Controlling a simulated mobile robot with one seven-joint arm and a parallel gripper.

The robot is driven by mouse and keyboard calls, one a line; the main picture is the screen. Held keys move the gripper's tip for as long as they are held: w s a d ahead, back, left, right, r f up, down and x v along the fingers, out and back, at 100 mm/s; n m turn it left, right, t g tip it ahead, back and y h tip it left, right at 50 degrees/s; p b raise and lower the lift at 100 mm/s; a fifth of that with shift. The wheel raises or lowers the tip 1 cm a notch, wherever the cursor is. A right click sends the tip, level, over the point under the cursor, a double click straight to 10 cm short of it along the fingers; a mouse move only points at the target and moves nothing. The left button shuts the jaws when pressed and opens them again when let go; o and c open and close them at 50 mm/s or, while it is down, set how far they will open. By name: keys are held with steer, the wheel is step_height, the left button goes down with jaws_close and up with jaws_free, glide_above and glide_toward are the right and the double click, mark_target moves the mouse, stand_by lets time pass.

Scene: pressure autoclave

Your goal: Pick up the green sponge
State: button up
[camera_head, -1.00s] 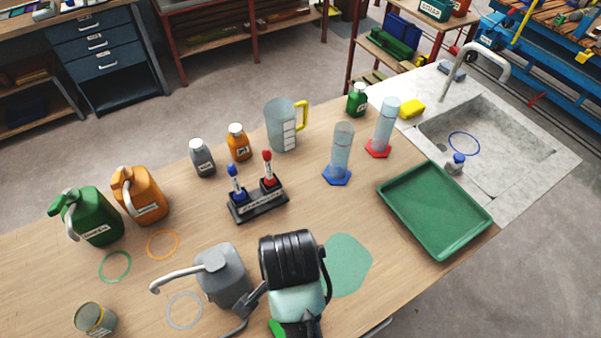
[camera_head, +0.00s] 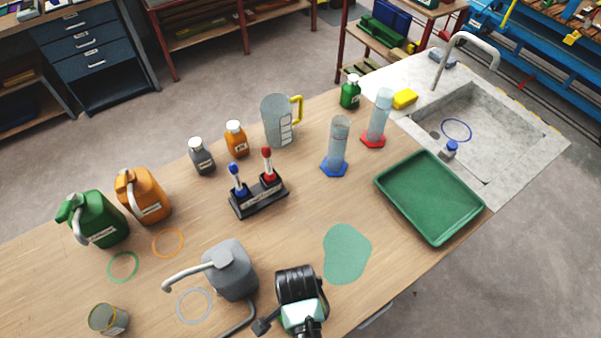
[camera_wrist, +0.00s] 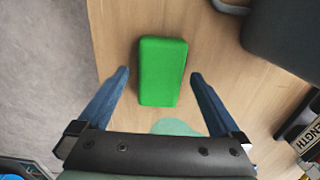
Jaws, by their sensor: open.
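The green sponge (camera_wrist: 162,71) lies flat on the wooden table in the wrist view, a bright green rounded block with its long side running away from the wrist. My gripper (camera_wrist: 160,76) is open, with one blue finger on each side of the sponge. I cannot tell how far the fingertips are above the table. In the head view the sponge is not visible, and only my dark wrist and forearm show at the bottom centre.
A grey jug (camera_head: 232,270) stands left of my arm. It shows as a dark shape (camera_wrist: 285,40) at upper right in the wrist view. A flat teal patch (camera_head: 347,253) lies on the table. The table edge is close left of the sponge in the wrist view, with floor beyond.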

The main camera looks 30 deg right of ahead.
steer(key=shift+f, duration=1.25)
steer(key=shift+c, duration=0.3)
steer(key=c, duration=1.2)
